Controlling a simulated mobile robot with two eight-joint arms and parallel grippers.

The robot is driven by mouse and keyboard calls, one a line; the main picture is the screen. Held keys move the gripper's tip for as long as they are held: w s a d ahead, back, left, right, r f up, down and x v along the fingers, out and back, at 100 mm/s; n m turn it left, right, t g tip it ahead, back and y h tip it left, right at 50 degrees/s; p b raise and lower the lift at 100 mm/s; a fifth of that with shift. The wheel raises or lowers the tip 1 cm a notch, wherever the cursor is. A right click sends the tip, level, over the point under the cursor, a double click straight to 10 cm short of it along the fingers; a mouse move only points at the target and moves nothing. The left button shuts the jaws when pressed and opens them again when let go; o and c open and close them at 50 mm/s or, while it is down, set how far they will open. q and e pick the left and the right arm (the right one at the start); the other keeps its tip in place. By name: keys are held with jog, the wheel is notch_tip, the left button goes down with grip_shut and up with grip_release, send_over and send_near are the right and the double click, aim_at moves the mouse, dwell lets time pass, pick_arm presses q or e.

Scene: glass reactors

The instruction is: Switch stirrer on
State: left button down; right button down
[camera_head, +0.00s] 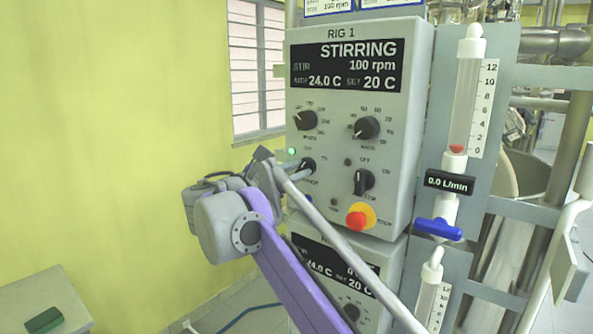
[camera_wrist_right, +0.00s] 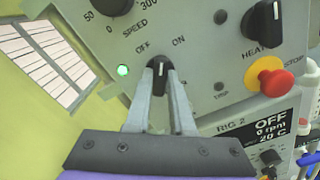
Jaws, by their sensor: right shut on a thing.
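The RIG 1 control box (camera_head: 352,125) hangs upright, and its display (camera_head: 347,66) reads STIRRING, 100 rpm. The small black stirrer switch (camera_head: 308,164) sits at the panel's lower left. A green lamp (camera_head: 292,151) beside it is lit. My right gripper (camera_head: 296,173) reaches it from the lower left. In the right wrist view, the two grey fingers close around the switch (camera_wrist_right: 158,70) from both sides. The white mark points up, between the words OFF and ON; its exact setting is hard to tell. My left gripper is not in view.
A heater switch (camera_head: 363,181) and a red stop button (camera_head: 358,218) on a yellow collar sit right of the fingers. Two larger dials are above. A second box (camera_head: 390,262), RIG 2, is below. A flow tube (camera_head: 463,95) with a blue valve (camera_head: 438,229) stands right.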

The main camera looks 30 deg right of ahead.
jog(key=m+p, duration=0.4)
jog(key=shift+r, duration=0.2)
jog(key=shift+f+m, duration=0.15)
jog(key=shift+m, duration=0.55)
jog(key=shift+f, duration=0.1)
jog(key=c, duration=0.8)
grip_release()
jog(key=v, duration=1)
jog(key=shift+s+a, duration=0.15)
jog(key=shift+a, duration=0.25)
